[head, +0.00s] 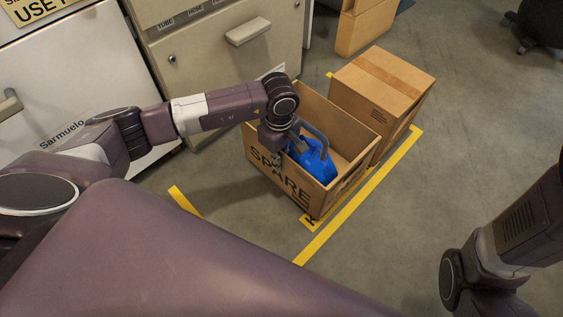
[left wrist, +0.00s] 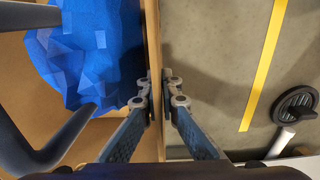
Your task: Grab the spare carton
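The spare carton (head: 279,184) is an open cardboard box with SPARE printed on its near side, standing on the floor. A blue container with a grey handle (head: 314,160) is inside it; its faceted blue body (left wrist: 90,50) fills the upper left of the left wrist view. My left gripper (head: 277,158) is at the carton's near left wall, pointing down. In the left wrist view its fingers (left wrist: 158,92) straddle the thin carton wall (left wrist: 153,40), one inside and one outside, closed against it. My right arm shows at the lower right, but its gripper is out of view.
A closed taped carton (head: 382,88) stands close behind the spare carton. Yellow floor tape (head: 345,218) runs along the right and front. Grey cabinets (head: 220,60) stand behind and left. Open floor lies to the right. A dark chair base (head: 530,35) is far right.

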